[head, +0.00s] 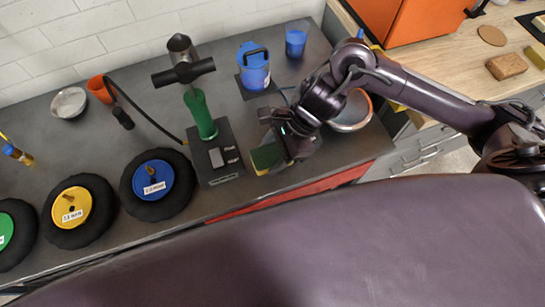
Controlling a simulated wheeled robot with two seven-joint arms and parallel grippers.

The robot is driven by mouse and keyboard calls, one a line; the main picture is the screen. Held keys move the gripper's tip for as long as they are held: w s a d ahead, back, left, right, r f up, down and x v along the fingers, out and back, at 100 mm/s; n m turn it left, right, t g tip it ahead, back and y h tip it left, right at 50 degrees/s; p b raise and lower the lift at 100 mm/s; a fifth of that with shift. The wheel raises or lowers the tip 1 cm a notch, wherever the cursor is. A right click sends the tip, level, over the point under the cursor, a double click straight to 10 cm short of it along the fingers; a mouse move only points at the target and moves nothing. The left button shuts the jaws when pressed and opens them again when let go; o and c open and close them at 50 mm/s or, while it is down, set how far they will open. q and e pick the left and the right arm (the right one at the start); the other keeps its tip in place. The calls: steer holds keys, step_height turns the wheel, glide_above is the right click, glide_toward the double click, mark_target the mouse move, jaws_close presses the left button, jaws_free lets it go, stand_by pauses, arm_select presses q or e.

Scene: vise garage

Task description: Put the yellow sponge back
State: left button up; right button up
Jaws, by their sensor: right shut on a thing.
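My right gripper (279,146) reaches in from the right and is shut on a sponge (266,157) with a dark green top and a yellow lower edge. The sponge is over the dark grey bench (200,236), just right of the black base of the green pump. I cannot tell whether it touches the bench. Part of it is hidden by the gripper. My left gripper is not in view.
The green pump (199,115) stands beside the gripper. Wheels with blue (153,180) and yellow (72,206) hubs lie to the left. A blue container (254,68) and blue cup (295,43) stand behind. A bowl (352,112) is partly behind my arm. A brown block (506,66) lies on the wooden bench.

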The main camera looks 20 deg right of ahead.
mark_target(273, 161)
step_height(273, 161, down, 3)
steer(key=shift+f, duration=0.2)
steer(key=shift+f, duration=0.2)
steer(key=o, duration=0.9)
steer(key=shift+r, duration=0.15)
